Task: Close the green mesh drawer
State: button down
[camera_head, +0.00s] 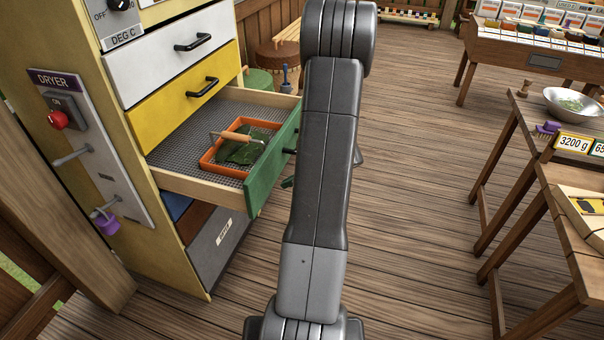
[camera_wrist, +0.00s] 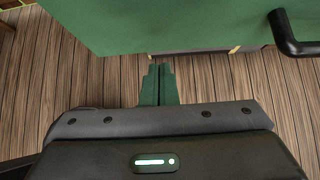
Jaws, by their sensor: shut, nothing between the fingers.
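The green mesh drawer (camera_head: 270,168) stands pulled out of the cream dryer cabinet, with its grey mesh floor showing. An orange tray (camera_head: 209,163) lies in it, holding dark green leaves and a wooden-handled tool. In the wrist view the drawer's green front (camera_wrist: 150,25) fills the top, with its black handle (camera_wrist: 292,35) at the upper right. My gripper (camera_wrist: 158,70) is shut and empty at the lower edge of that front, left of the handle. I cannot tell whether it touches. In the head view my arm hides most of the gripper.
A white drawer (camera_head: 165,58) and a yellow drawer (camera_head: 180,95) above are shut. A grey drawer (camera_head: 215,240) lies below. A wooden table (camera_head: 560,180) with a metal bowl (camera_head: 572,104) stands at the right. The plank floor (camera_head: 420,170) between is clear.

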aim_at(267, 183)
jog(key=a, duration=0.2)
jog(key=w+a+p, duration=0.1)
jog(key=a, duration=0.1)
jog(key=shift+w+f, duration=0.15)
jog(key=shift+a, duration=0.1)
